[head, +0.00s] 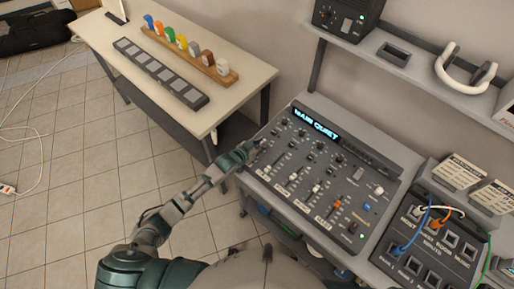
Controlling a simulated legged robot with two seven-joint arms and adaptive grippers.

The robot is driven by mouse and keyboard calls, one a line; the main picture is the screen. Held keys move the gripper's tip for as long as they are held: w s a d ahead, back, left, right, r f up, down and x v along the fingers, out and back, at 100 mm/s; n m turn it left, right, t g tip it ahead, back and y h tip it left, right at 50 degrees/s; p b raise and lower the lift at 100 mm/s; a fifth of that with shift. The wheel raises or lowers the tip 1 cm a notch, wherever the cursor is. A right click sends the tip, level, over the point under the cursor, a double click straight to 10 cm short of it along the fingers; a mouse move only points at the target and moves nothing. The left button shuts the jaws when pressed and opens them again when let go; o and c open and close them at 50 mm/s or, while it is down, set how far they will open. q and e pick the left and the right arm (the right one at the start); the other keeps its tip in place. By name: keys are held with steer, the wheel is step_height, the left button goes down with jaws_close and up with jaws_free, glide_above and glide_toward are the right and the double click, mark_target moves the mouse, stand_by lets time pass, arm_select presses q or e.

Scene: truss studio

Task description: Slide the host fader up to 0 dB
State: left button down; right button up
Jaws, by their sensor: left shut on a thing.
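The mixing console (375,168) sits on the desk, tilted, with a lit display (317,125) that seems to read "MAIN QUIET". My left gripper (257,150) reaches in over the console's left edge and is shut at the leftmost channel strip, on what appears to be the host fader; its cap is hidden by the fingers. Other fader caps show to the right: a white one (293,178), another white one (316,188) and an orange one (337,203). The channel labels are too small to read. My right gripper is not in view.
A patch box (432,245) with blue, white and orange cables stands right of the console. A shelf behind holds a black speaker-like box (345,17) and headphones (463,72).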

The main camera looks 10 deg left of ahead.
arm_select(q)
steer(key=c, duration=1.1)
jaws_free()
steer(key=shift+a, duration=0.1)
steer(key=shift+s, duration=0.1)
steer(key=v, duration=1.2)
steer(key=shift+a+f, duration=0.1)
steer(key=shift+f, duration=0.05)
